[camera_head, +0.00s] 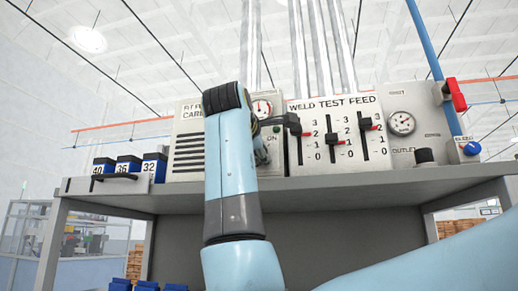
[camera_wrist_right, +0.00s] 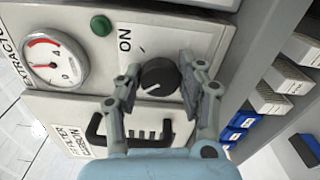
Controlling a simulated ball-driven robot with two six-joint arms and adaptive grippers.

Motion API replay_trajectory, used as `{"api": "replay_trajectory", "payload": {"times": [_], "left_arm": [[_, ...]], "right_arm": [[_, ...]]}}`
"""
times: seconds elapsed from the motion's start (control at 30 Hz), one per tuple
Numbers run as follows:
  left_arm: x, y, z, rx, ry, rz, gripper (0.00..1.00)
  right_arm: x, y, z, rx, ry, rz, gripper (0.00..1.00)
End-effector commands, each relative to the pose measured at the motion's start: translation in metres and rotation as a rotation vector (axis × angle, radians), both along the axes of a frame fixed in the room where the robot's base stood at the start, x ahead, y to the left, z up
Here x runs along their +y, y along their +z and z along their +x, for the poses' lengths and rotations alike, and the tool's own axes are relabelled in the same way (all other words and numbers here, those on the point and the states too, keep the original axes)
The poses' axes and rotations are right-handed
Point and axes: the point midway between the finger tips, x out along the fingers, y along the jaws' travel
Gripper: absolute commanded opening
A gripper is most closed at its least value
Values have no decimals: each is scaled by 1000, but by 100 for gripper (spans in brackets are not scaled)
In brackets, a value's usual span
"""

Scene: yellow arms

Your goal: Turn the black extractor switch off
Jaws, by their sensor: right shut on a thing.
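The black extractor switch (camera_wrist_right: 159,77) is a round knob on the pale extractor panel, seen in the right wrist view. A white mark on it points toward the lower left of that picture, and the word ON is printed beside it. My right gripper (camera_wrist_right: 157,80) is shut on the knob, with one finger on each side. In the head view my right wrist and arm hide the knob and most of the gripper. The extractor's red-marked gauge (camera_wrist_right: 54,61) and green lamp (camera_wrist_right: 101,25) are close by. My left gripper is in neither view.
The weld test feed panel (camera_head: 337,107), with several red-marked sliders, stands right of my right arm. A pressure gauge (camera_head: 401,123) and red-handled valve (camera_head: 454,96) are further right. Blue boxes (camera_head: 128,163) stand at the left. A black handle (camera_wrist_right: 130,132) is below the knob.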

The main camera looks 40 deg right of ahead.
Motion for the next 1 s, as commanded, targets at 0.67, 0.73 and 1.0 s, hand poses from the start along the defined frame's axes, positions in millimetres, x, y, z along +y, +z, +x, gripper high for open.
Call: {"api": "replay_trajectory", "payload": {"times": [0.67,0.73,1.0], "left_arm": [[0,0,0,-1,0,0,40],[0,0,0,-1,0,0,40],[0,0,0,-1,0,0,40]], "right_arm": [[0,-3,1,94,1,-71,7],[0,-3,1,94,1,-71,7],[0,-2,1,91,0,-72,62]]}}
